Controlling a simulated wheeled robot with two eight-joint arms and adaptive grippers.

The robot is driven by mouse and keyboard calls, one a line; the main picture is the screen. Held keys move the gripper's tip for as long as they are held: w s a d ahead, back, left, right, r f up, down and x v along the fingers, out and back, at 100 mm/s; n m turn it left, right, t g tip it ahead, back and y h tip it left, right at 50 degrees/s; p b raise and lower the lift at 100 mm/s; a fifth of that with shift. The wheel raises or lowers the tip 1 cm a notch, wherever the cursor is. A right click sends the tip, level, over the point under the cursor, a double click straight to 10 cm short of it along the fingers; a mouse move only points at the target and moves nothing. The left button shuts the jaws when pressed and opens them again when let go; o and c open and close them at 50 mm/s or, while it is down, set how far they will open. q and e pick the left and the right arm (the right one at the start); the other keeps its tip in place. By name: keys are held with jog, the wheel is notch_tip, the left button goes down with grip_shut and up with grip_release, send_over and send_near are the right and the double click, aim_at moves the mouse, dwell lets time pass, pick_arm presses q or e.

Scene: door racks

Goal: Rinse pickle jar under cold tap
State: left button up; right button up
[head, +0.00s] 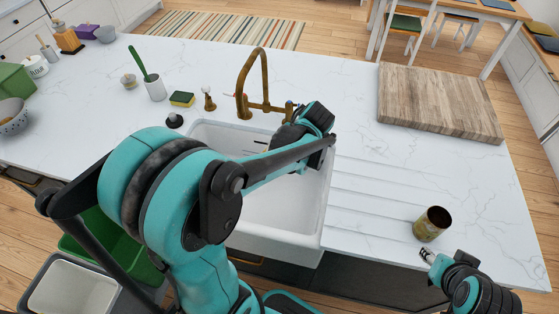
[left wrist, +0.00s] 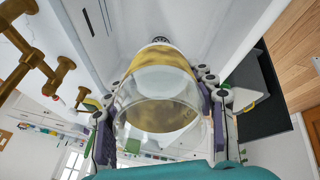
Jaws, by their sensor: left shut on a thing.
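A clear glass jar with a yellow-brown band (left wrist: 160,75) fills the middle of the left wrist view. My left gripper (left wrist: 160,118) is shut on it, with a finger on each side. In the head view my left arm reaches over the sink (head: 275,215), and its links hide the jar and most of the gripper near the tap. The brass tap (head: 244,85) stands behind the sink and also shows at the left wrist view's left edge (left wrist: 38,68). My right gripper (head: 428,256) is beside the counter's front edge, too small to read.
A brownish open-topped container (head: 432,223) stands on the right counter, just beyond my right gripper. A wooden board (head: 437,100) lies at the back right. A sponge (head: 182,99) and a cup with a green brush (head: 155,88) stand left of the tap.

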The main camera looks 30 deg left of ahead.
pick_arm(q)
jog(key=a+f+b, duration=0.2)
jog(key=a, duration=0.9)
jog(key=shift+s+a+f, duration=0.15)
jog(key=shift+s, duration=0.15)
